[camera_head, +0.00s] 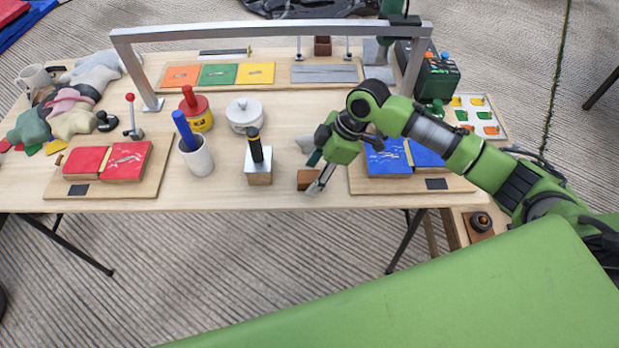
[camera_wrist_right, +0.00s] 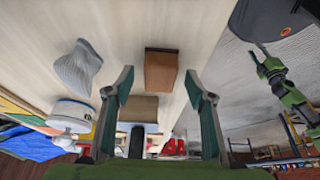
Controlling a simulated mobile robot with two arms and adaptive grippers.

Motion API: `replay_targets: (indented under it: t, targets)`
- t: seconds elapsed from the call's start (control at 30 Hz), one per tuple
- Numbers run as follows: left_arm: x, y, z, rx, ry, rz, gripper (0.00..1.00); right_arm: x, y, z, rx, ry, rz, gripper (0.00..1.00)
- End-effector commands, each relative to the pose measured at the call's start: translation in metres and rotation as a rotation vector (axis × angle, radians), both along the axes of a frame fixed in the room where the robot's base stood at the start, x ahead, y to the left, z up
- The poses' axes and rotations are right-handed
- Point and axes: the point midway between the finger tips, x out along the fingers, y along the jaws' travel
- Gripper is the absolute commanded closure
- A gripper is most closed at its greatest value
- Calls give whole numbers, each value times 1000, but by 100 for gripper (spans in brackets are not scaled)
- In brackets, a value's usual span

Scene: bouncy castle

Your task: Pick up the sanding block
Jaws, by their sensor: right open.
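The sanding block appears to be the small brown block (camera_head: 308,179) near the front edge of the table, right of the black-handled tool. My right gripper (camera_head: 317,172) is open beside and above it. In the right wrist view the brown block (camera_wrist_right: 160,72) lies ahead between the two spread fingers (camera_wrist_right: 160,88), with clear gaps on both sides and no contact visible. A green arm with a small dark gripper (camera_wrist_right: 263,55), apparently my left, shows far right there; its jaws are too small to read. It is out of the head view.
The black-handled tool on a metal-and-wood base (camera_head: 258,165) stands just left. A blue pad on a board (camera_head: 385,158) lies right, and a grey wavy piece (camera_wrist_right: 78,68) lies nearby. A grey metal frame (camera_head: 270,30) spans the table (camera_head: 225,197). A white lidded pot (camera_head: 243,115) stands behind.

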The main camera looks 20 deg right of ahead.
Motion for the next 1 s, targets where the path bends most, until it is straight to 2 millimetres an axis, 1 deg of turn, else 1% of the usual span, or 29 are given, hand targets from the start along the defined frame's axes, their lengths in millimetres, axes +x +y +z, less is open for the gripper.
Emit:
replay_targets:
  t: [0.03,0.07,0.1,0.17,0.2,0.53,0.67,0.77,0.87,0.97,1.0]
  targets:
    - [0,0,0,0,0,0,66,0,0,0,0,0,0,50]
    - [0,0,0,0,0,0,66,0,0,0,0,0,0,55]
    - [0,0,0,0,0,0,66,0,0,0,0,0,0,66]
    - [0,0,0,0,0,0,66,0,0,0,0,0,0,81]
    - [0,0,0,0,-1,1,66,0,0,0,0,0,0,92]
    - [1,0,0,1,-1,1,66,0,0,2,0,-1,0,92]
    - [1,0,-1,1,-1,1,66,1,0,7,0,-1,0,92]
    - [1,0,-3,1,-1,2,66,1,0,16,1,-4,0,92]
    - [1,0,-7,1,-1,2,66,2,0,33,2,-5,0,92]
    - [1,0,-5,1,-1,2,66,-14,-6,50,-1,-3,1,92]
    - [1,0,-6,1,-1,2,66,-21,-9,59,-2,-4,1,92]
